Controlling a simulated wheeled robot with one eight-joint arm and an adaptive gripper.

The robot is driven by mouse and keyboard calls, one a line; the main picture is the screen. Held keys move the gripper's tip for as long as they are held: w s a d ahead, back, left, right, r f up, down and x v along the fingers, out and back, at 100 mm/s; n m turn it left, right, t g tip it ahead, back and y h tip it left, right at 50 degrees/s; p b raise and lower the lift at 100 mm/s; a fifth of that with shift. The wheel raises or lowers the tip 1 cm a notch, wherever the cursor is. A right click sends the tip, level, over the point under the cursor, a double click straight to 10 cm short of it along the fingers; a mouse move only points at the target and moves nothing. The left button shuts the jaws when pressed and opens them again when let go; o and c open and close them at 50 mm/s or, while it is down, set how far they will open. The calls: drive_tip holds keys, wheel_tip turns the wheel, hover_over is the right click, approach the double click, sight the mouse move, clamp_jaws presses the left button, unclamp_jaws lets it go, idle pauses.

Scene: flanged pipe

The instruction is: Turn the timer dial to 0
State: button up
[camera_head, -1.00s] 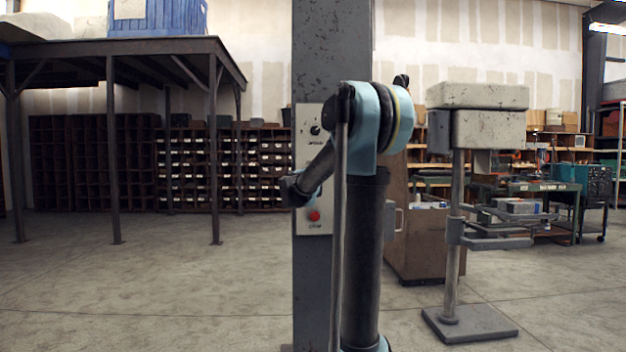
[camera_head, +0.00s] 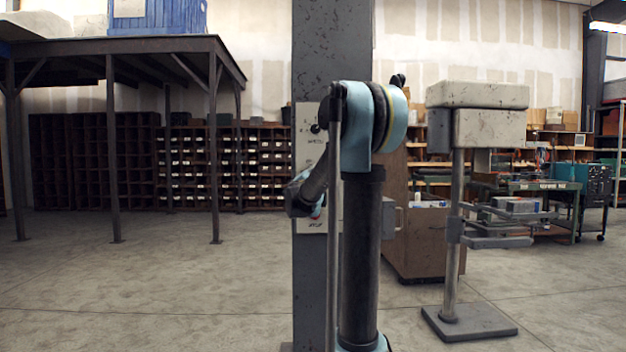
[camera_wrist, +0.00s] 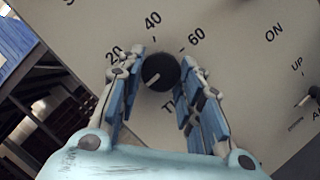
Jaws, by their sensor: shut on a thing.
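In the wrist view, the timer dial (camera_wrist: 160,72) is a round black knob on a pale panel (camera_wrist: 230,62). The numbers 20, 40 and 60 are printed in an arc around its top. A short white mark on its face points to the lower left in this view. My gripper (camera_wrist: 159,74) has one finger on each side of the dial and is shut on it. Letters below the dial are partly hidden by a finger. In the head view, the panel (camera_head: 306,152) is on a grey column, and my arm hides the gripper.
A small toggle switch (camera_wrist: 312,93) with ON and UP lettering is on the panel's right side in the wrist view. In the head view, the grey column (camera_head: 330,50) stands behind my arm. A stand with a box-shaped head (camera_head: 488,128) is at the right. Open floor lies left.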

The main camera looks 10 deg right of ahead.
drive_tip(key=o, duration=1)
drive_tip(key=shift+f, duration=0.1)
drive_tip(key=shift+o, duration=0.2)
drive_tip(key=v, duration=1.2)
drive_tip(key=shift+w, duration=0.1)
